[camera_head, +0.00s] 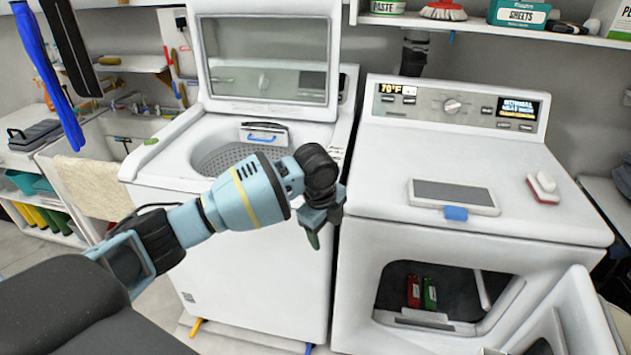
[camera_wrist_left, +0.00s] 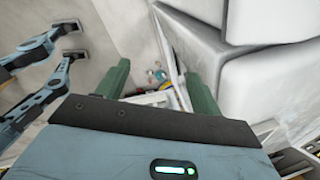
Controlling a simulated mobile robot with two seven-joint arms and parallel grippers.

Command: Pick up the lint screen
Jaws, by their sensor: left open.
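The lint screen (camera_head: 453,194) appears to be the flat grey panel with a white frame and a blue tab at its front edge. It lies on top of the dryer (camera_head: 400,160), left of its middle. My left gripper (camera_head: 314,238) points downward in front of the gap between washer and dryer, left of the screen and apart from it. In the left wrist view the green fingers (camera_wrist_left: 160,85) are spread with nothing between them. The screen cannot be made out in that view. My right gripper is not in view.
The washer (camera_head: 250,260) stands at left with its lid (camera_head: 265,50) raised. A white-and-red brush (camera_head: 543,187) lies on the dryer, right of the screen. The dryer door (camera_head: 580,320) hangs open below. A shelf with cleaning goods (camera_head: 500,27) runs above the dryer.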

